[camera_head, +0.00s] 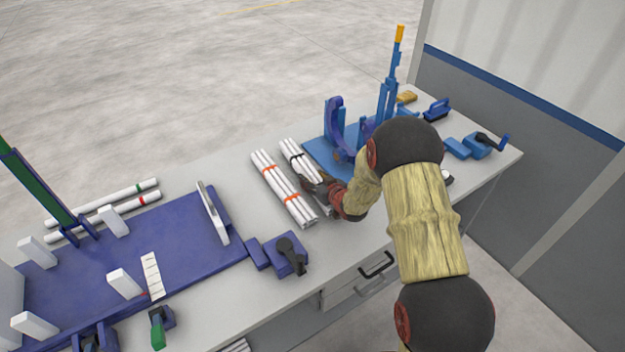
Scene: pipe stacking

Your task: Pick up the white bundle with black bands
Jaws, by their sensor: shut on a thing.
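The white bundle with black bands (292,152) lies on the bench, right of a second white bundle with orange bands (272,177). One black band shows near its far end; my gripper hides much of its middle. My gripper (318,184) is shut on the black-banded bundle from the right side. The fingertips are small and dark here, so their exact contact is hard to see. I cannot tell whether the bundle is lifted off the bench.
A blue fixture (335,140) stands just behind and right of the bundles. A purple-blue plate (190,255) with white uprights fills the left of the bench. A clamp block (288,255) stands near the front edge. Two white pipes (110,206) lie at the back left.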

